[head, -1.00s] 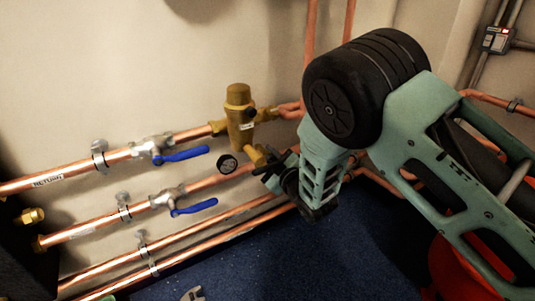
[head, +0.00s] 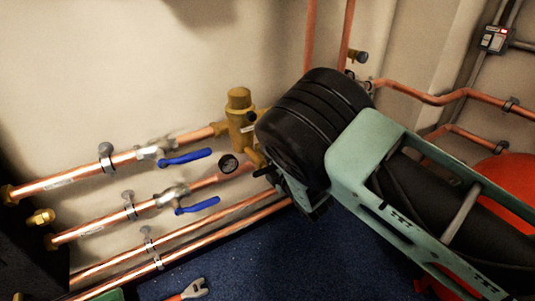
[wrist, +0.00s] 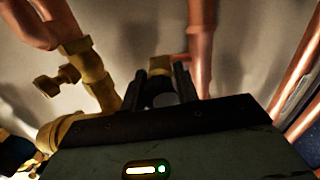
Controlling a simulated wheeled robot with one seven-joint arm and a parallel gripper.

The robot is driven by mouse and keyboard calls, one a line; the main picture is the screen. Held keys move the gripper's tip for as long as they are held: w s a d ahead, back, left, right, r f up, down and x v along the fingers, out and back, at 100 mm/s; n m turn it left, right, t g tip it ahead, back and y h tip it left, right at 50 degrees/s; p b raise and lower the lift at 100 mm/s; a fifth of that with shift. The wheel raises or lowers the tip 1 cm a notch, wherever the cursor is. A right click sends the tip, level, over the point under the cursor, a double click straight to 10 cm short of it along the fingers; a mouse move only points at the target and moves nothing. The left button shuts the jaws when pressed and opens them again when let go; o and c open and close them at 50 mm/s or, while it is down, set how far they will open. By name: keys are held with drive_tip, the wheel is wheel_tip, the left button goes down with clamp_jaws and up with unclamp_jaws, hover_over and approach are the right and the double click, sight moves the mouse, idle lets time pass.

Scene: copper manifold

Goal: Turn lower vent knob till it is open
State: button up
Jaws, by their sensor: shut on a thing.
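My gripper (wrist: 161,88) is seen from behind in the wrist view, with its two dark fingers closed around a small dark round piece (wrist: 164,100), which appears to be the lower vent knob. The fingers hide most of it, so its turn angle cannot be read. Whether the vent is open or shut cannot be told.
Two blue lever handles (head: 186,157) (head: 197,205) stick out from the left copper pipes. A small dark-capped brass fitting (head: 360,56) sits at upper right. A red vessel (head: 505,185) stands at right.

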drive_tip(key=shift+f+n+p, duration=0.1)
drive_tip(key=shift+n+p, duration=0.3)
drive_tip(key=shift+n, duration=1.2)
drive_tip(key=o, duration=1)
drive_tip(key=shift+c, duration=0.2)
drive_tip(key=shift+s+d, duration=0.1)
drive_tip(key=p+v, duration=0.5)
drive_tip(key=v, duration=1.2)
drive_tip(key=shift+s+d, duration=0.1)
drive_tip(key=shift+s, duration=0.1)
